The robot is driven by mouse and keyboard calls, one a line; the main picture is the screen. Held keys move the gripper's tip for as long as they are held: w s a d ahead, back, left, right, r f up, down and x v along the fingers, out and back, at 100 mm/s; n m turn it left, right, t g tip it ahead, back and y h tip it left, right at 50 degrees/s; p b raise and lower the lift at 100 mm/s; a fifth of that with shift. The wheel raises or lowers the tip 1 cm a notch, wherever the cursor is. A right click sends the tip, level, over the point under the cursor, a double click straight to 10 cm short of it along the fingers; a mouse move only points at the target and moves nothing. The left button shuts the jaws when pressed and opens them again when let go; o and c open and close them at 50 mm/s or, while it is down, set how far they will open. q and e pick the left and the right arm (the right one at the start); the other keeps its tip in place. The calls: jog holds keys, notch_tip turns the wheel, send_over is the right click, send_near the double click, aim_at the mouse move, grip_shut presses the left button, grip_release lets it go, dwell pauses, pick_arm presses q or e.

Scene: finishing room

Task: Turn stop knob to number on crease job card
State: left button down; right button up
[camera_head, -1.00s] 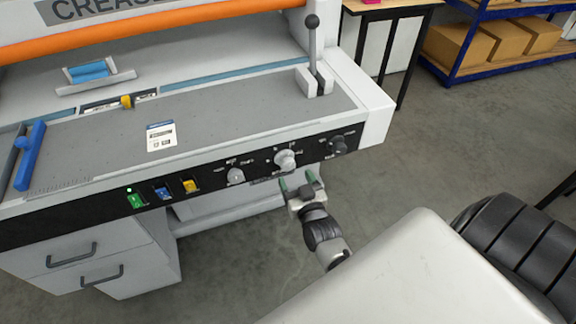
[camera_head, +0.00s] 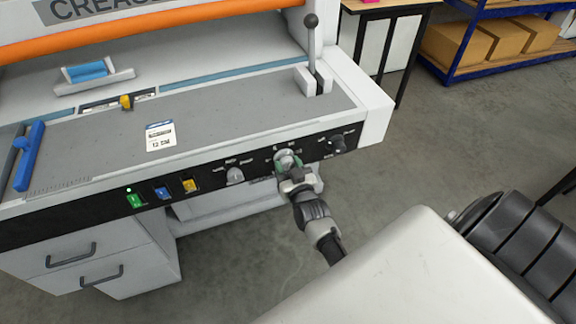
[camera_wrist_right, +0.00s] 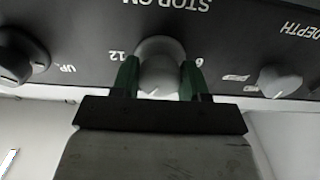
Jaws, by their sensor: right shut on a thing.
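The stop knob (camera_head: 286,157) is a round light-grey knob on the machine's black front panel. My right gripper (camera_head: 289,168) is shut on it, coming from the front. In the right wrist view, its green fingertips (camera_wrist_right: 159,80) sit on both sides of the knob (camera_wrist_right: 160,65). A small white mark shows near the knob's lower rim there. A 12 is printed to its left, and a 6 or 9 to its right. The white job card (camera_head: 161,136) lies flat on the grey bed; its larger print seems to read 12 CM. My left gripper is out of view.
A grey knob (camera_head: 235,176) sits left of the stop knob, and a dark knob (camera_head: 337,144) sits right of it. Green (camera_head: 136,200), blue (camera_head: 162,193) and yellow (camera_head: 190,186) switches are further left. A lever (camera_head: 311,45) stands on the bed's right.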

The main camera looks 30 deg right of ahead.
dwell(0.3)
jog(key=m, duration=0.5)
jog(key=shift+m+p, duration=0.3)
jog(key=shift+p, duration=0.1)
jog(key=m, duration=0.5)
jog(key=shift+a+m, duration=0.1)
jog(key=shift+m, duration=0.6)
jog(key=o, duration=0.9)
jog(key=v, duration=1)
jog(key=shift+s+b, duration=0.4)
jog(key=shift+b, duration=0.05)
